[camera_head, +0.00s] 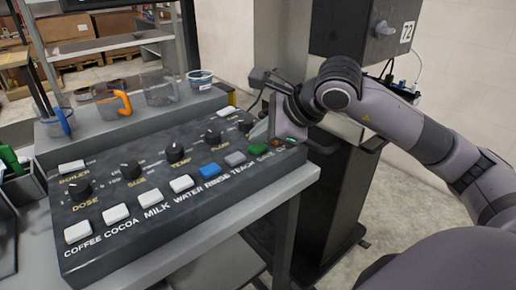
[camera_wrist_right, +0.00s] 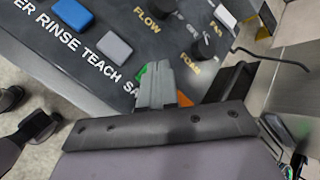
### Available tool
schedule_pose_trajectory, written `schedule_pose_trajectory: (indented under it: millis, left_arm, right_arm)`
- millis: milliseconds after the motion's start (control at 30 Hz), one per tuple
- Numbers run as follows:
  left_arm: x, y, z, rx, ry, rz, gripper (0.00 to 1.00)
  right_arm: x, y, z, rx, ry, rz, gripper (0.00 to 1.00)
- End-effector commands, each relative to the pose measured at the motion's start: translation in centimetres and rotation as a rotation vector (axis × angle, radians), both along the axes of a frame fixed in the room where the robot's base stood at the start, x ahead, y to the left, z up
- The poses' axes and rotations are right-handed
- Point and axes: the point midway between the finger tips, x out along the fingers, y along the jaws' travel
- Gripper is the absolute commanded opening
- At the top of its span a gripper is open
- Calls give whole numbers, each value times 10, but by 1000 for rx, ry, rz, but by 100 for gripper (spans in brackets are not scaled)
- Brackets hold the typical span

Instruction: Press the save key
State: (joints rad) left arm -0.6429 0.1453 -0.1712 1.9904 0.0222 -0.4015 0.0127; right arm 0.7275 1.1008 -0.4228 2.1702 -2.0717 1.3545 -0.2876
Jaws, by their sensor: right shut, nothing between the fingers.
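The save key is the green key (camera_head: 257,150) in the front row of the black control panel (camera_head: 105,240), between the grey teach key (camera_head: 235,158) and an orange-red key (camera_head: 280,143). The "SA" of its label shows in the right wrist view, where the green key (camera_wrist_right: 141,74) is mostly hidden behind my fingers. My right gripper (camera_head: 262,131) is shut and empty, its fingertips (camera_wrist_right: 158,70) over or just beside the green key. I cannot tell whether they touch it. My left gripper is not in view.
The blue rinse key (camera_head: 209,170) and several white keys run to the left. Knobs (camera_head: 176,152) stand behind the key row. Jugs (camera_head: 112,102) and a cup (camera_head: 200,80) stand on the shelf behind. A dark box (camera_head: 362,28) is beyond my right arm.

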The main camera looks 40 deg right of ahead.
Motion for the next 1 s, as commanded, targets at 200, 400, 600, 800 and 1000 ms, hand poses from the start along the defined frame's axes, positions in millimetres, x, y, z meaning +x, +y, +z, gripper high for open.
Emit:
schedule_pose_trajectory:
  millis: [200,400,600,800,1000]
  left_arm:
    - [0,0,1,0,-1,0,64]
    - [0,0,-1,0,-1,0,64]
    - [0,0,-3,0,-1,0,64]
    - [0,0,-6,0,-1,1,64]
    - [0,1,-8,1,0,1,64]
  right_arm:
    - [0,0,1,0,0,0,0]
    - [0,0,-1,0,0,0,0]
    - [0,0,-3,0,0,0,0]
    - [0,0,-5,0,0,0,0]
    - [0,0,-7,-1,1,-1,0]
